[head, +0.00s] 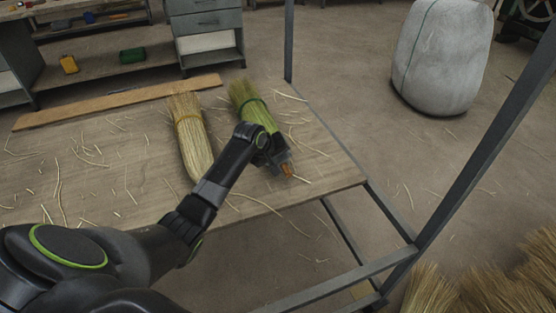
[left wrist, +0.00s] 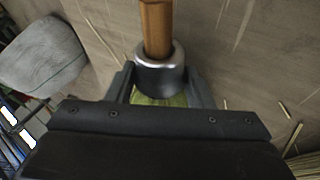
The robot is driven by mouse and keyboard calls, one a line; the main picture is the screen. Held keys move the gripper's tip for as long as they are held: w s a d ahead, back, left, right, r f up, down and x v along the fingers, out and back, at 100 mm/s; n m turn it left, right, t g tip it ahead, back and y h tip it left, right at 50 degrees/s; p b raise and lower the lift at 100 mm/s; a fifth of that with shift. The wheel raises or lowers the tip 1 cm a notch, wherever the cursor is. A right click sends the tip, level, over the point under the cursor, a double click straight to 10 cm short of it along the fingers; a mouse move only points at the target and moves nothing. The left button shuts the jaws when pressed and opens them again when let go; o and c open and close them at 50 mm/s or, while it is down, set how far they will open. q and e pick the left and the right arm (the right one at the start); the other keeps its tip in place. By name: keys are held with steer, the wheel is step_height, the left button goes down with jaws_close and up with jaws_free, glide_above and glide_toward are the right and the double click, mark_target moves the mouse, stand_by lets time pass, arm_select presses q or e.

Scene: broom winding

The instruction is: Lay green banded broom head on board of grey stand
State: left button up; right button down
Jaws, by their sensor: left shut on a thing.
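The green banded broom head (head: 250,103) is a bundle of green straw with a dark green band. It is over the right part of the table, bristles pointing to the back. My left gripper (head: 277,160) is shut on its near end, where an orange-brown wooden stub sticks out. In the left wrist view the stub (left wrist: 157,28) rises from a metal collar (left wrist: 160,70) between the fingers, with some green straw below. I cannot tell whether the head touches the table. I cannot make out a separate grey stand with a board. My right gripper is out of view.
A yellow straw broom head (head: 190,137) lies just left of the green one. A long wooden plank (head: 110,102) lies along the table's (head: 125,190) back edge. Loose straws litter the tabletop. Grey metal posts and rails (head: 345,281) stand at the right; a pale sack (head: 443,55) is behind.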

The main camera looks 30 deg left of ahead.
arm_select(q)
steer(key=shift+f, duration=0.1)
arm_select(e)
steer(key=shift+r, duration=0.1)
arm_select(q)
steer(key=o, duration=1.2)
steer(key=shift+f, duration=0.1)
steer(key=shift+c, duration=0.2)
steer(key=shift+s, duration=0.1)
steer(key=shift+s+r, duration=0.1)
steer(key=shift+r, duration=0.2)
steer(key=p+v, duration=0.3)
steer(key=v, duration=0.8)
steer(key=shift+r, duration=0.2)
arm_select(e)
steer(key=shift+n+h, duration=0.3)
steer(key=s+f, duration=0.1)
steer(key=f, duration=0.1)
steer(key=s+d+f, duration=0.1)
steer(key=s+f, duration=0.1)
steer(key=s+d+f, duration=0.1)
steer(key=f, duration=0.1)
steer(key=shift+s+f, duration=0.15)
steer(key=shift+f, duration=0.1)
arm_select(q)
steer(key=shift+s+a, duration=0.1)
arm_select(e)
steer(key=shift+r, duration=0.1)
